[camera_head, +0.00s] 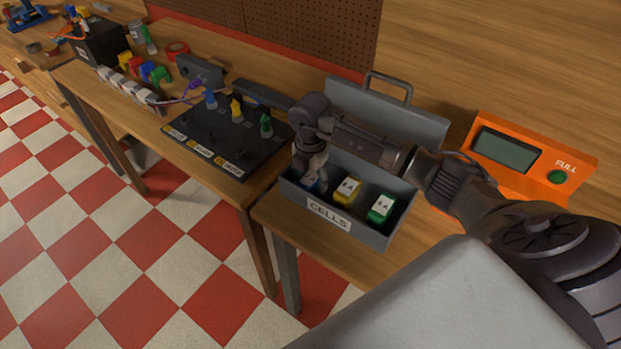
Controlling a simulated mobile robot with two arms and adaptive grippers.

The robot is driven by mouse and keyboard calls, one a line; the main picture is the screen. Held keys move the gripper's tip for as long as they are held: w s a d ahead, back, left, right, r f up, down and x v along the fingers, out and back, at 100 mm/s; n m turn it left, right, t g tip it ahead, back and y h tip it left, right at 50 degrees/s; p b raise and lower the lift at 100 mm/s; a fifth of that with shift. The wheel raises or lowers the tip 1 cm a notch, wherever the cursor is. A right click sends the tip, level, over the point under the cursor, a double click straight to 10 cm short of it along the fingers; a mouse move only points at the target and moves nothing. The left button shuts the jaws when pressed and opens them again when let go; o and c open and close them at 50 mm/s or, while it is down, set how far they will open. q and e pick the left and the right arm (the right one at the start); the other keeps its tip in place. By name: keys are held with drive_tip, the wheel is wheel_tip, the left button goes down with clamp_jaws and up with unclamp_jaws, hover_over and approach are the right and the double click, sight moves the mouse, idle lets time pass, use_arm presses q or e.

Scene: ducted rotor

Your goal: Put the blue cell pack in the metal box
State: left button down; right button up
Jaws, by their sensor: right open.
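The metal box (381,234) is grey, labelled CELLS, with its handled lid (390,108) raised behind it. A yellow cell pack (346,192) and a green cell pack (381,208) stand inside it. The blue cell pack (313,187) shows only as a small patch of blue in the left part of the box, under my right gripper (311,178). That gripper points down into the box's left end and is open. Its fingers hide most of the blue pack, and I cannot tell whether they touch it. My left gripper is not in view.
An orange device (560,160) with a dark screen and a green button stands right of the box. A black board (215,135) with coloured plugs lies to the left. Farther left are a power strip (127,83), several coloured parts and a black box (100,42).

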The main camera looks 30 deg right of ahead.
sight(310, 178)
drive_tip(key=shift+r, duration=0.3)
wheel_tip(310, 178, up, 12)
drive_tip(key=b, duration=0.3)
drive_tip(key=shift+s+f, duration=0.1)
drive_tip(key=shift+f, duration=0.1)
